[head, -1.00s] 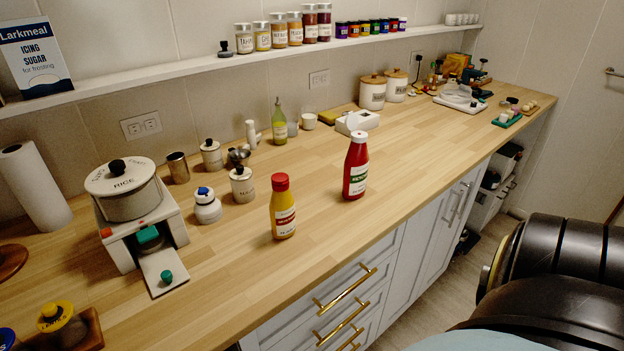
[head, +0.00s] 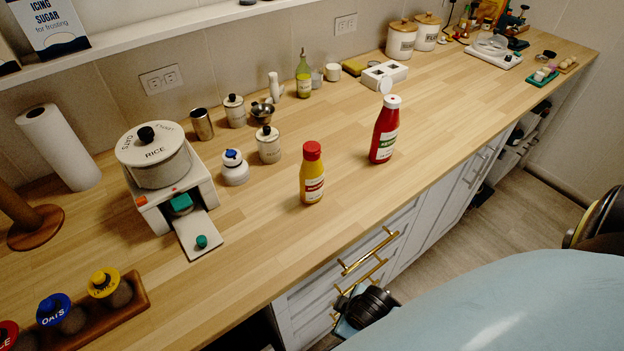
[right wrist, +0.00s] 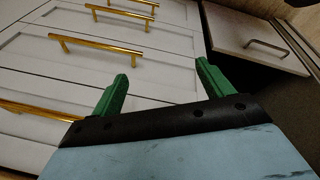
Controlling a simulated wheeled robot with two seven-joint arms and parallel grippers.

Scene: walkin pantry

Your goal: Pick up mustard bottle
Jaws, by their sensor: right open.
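The mustard bottle (head: 312,175) is yellow with a red cap and a label. It stands upright on the wooden counter (head: 340,215), near the front edge. A red ketchup bottle (head: 384,130) with a white cap stands to its right and farther back. My right gripper (right wrist: 160,85) shows two green fingers spread apart with nothing between them. It faces the white drawer fronts below the countertop, away from the mustard bottle, which the right wrist view does not show. My left gripper is not in view.
White drawers with gold handles (right wrist: 92,48) lie before the right gripper. On the counter, a rice pot on a white dispenser (head: 185,195), small jars and a wooden rack (head: 125,312) stand left of the mustard. Bare counter surrounds the bottle's front and right.

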